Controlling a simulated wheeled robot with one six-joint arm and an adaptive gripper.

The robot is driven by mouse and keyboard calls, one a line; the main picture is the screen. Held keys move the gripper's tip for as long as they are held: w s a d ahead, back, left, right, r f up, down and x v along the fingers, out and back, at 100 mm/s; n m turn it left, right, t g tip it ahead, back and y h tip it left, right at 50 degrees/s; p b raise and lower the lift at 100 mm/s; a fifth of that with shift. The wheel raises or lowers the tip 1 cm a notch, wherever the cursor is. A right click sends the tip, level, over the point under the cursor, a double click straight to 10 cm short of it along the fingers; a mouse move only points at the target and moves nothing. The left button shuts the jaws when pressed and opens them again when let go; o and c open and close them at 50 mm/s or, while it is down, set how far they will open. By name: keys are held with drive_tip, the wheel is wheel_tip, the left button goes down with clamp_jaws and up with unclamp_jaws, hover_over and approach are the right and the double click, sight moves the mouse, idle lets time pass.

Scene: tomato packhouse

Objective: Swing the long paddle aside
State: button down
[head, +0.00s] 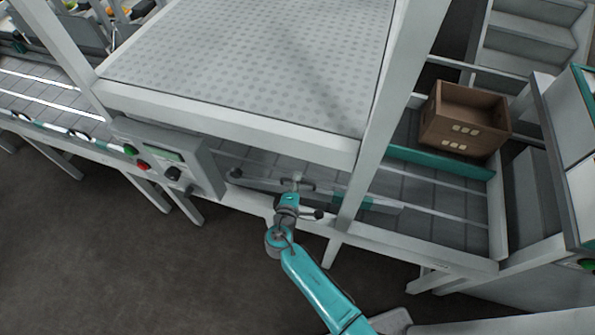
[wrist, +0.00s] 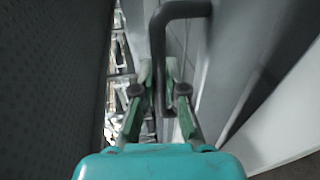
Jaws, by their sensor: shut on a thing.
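The long paddle (head: 258,184) is a grey bar lying low across the conveyor, under the raised perforated deck. Its left end is near the control box, and its right part runs behind the white post. My gripper (head: 295,183) is at the paddle's near side, at the conveyor's front edge. In the wrist view, a dark grey bent handle (wrist: 158,40) passes between the fingers of my gripper (wrist: 159,72), which are shut on it. The handle's lower end is partly hidden between the fingers.
A control box (head: 165,160) with green and red buttons sits left of my gripper. A white post (head: 372,130) stands close on the right. A brown crate (head: 465,143) rests on the conveyor's right part by a teal rail (head: 440,167). The floor in front is clear.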

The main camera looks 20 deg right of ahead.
drive_tip(key=shift+s+a+f+m+g+h, duration=0.1)
drive_tip(key=shift+s+a+m+g+h, duration=0.25)
drive_tip(key=shift+s, duration=0.2)
drive_tip(key=shift+s+a+f+m+g+h, duration=0.1)
drive_tip(key=shift+s+a+m+g+h, duration=0.2)
drive_tip(key=shift+s+h, duration=0.2)
drive_tip(key=shift+s, duration=0.1)
drive_tip(key=c, duration=1.2)
unclamp_jaws()
drive_tip(key=shift+a, duration=0.1)
drive_tip(key=shift+r, duration=0.1)
drive_tip(key=v, duration=1.2)
